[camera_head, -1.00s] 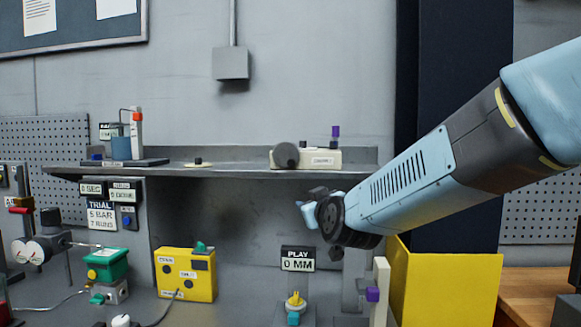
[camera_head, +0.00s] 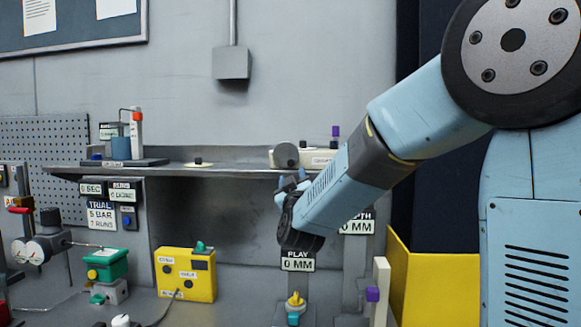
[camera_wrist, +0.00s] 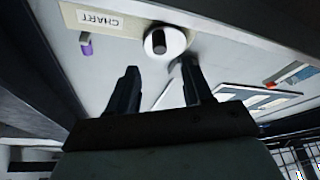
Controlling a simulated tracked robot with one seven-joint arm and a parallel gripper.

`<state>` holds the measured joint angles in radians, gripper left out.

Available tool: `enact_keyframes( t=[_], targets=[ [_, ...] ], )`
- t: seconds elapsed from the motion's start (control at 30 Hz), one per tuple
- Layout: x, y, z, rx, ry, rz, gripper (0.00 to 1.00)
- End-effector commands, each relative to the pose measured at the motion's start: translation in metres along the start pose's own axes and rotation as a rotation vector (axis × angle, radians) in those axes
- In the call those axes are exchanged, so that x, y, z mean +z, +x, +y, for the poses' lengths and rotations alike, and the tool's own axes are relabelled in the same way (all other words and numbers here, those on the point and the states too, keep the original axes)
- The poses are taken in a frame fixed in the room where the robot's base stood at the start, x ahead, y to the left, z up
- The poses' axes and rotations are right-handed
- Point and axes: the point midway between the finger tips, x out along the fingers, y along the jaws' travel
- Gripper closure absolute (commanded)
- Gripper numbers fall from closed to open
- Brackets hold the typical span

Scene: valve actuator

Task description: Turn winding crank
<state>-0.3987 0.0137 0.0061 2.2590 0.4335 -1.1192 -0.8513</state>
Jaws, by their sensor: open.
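A cream chart box (camera_head: 314,158) sits on the right part of the shelf. On its left end is a grey round disc (camera_head: 286,155), which looks like the winding crank. In the wrist view the chart box (camera_wrist: 112,22) is upside down, and the pale disc (camera_wrist: 153,50) has a dark knob on it. My gripper (camera_wrist: 160,67) is open and empty, its fingers pointing toward the disc and knob, with the knob beyond the tips. In the head view my gripper (camera_head: 290,183) is just below the shelf edge under the disc; its fingers are partly hidden by the wrist.
The shelf (camera_head: 225,171) runs above the bench. Below are a yellow box (camera_head: 187,284), a green device (camera_head: 106,264) and the play gauge sign (camera_head: 298,262). A yellow panel (camera_head: 410,285) is at right.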

Motion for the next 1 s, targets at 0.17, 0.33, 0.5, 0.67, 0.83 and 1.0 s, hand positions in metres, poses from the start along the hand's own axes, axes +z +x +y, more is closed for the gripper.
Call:
enact_keyframes(
  t=[0.17,0.33,0.5,0.67,0.83,1.0],
  targets=[
    [0.000,0.033,0.000,0.001,0.001,0.000,0.50],
    [0.000,0.059,0.000,0.000,0.000,0.000,0.50],
    [0.000,0.077,0.000,0.000,0.001,0.000,0.50],
    [0.000,0.084,0.000,-0.001,0.000,0.000,0.50],
    [0.000,0.085,-0.001,-0.001,0.001,0.000,0.50],
    [-0.001,0.085,-0.001,-0.001,0.001,0.000,0.56]
  ],
)
